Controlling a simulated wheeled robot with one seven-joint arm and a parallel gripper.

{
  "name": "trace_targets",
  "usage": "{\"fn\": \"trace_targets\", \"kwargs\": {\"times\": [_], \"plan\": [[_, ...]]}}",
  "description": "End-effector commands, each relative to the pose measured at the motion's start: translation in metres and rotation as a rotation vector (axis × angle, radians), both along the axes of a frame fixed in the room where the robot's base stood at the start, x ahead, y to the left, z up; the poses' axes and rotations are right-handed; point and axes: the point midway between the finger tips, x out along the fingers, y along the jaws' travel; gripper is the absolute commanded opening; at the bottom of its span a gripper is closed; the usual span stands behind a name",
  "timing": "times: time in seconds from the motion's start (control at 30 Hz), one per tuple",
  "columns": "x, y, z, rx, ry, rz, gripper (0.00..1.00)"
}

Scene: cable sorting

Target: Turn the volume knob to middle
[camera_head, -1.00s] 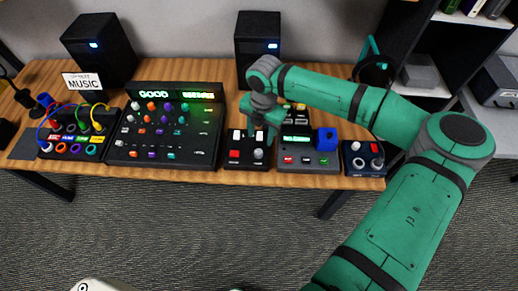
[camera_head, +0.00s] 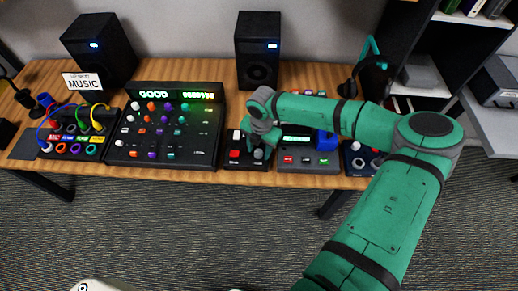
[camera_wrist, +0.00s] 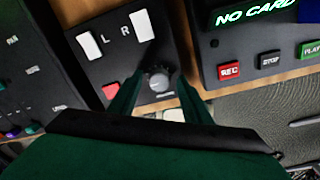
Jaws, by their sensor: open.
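A small black box (camera_head: 235,163) with two white sliders marked L and R and a red button sits near the front edge of the desk. A grey round knob (camera_head: 258,154) is on its lower right, and it shows larger in the wrist view (camera_wrist: 159,81). Its pointer and label are too small to read. My gripper (camera_wrist: 158,92) is open, with one green finger to each side of the knob. I cannot tell whether the fingers touch it. In the head view my gripper (camera_head: 258,139) is just above the box and hides part of it.
A recorder box (camera_head: 309,160) with a green display and a blue block stands close on the right. A wide mixer panel (camera_head: 165,158) stands close on the left. Two black speakers (camera_head: 258,58) are at the back. My arm crosses over the desk's right side.

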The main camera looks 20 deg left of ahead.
Motion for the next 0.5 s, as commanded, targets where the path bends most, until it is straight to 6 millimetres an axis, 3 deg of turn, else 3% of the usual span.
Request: {"fn": "trace_targets", "kwargs": {"times": [0.03, 0.2, 0.5], "plan": [[0.0, 0.0001, 0.0001, 0.0, 0.0, 0.0, 0.44], [-0.0001, 0.0001, 0.0002, 0.0, 0.0, 0.0, 0.04], [-0.0006, 0.0004, 0.0002, 0.001, 0.002, -0.022, 0.03]]}}
